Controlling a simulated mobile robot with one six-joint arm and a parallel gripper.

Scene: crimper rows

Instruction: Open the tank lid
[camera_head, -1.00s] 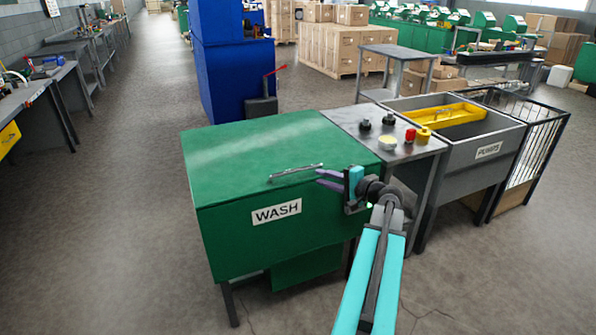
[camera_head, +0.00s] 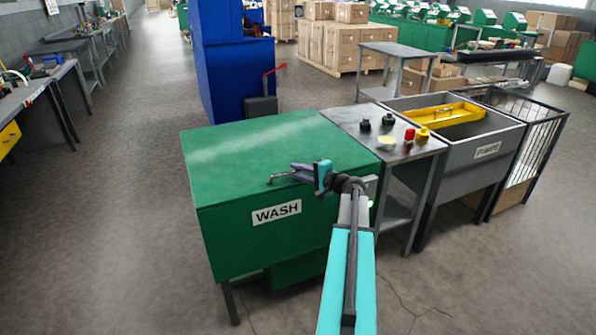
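The wash tank (camera_head: 240,250) is a green box with a WASH label on its front. Its green lid (camera_head: 250,145) lies flat and closed on top. A thin metal bar handle (camera_head: 280,178) sits near the lid's front edge. My gripper (camera_head: 294,171) is at the handle, reaching in from the right. Its two dark purple fingers look spread apart and overlap the right part of the handle, hiding it. I cannot tell whether they touch the bar.
A grey side table (camera_head: 345,118) with black knobs and red and yellow pieces adjoins the tank on the right. A blue cabinet (camera_head: 235,80) stands behind. The floor to the left is clear.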

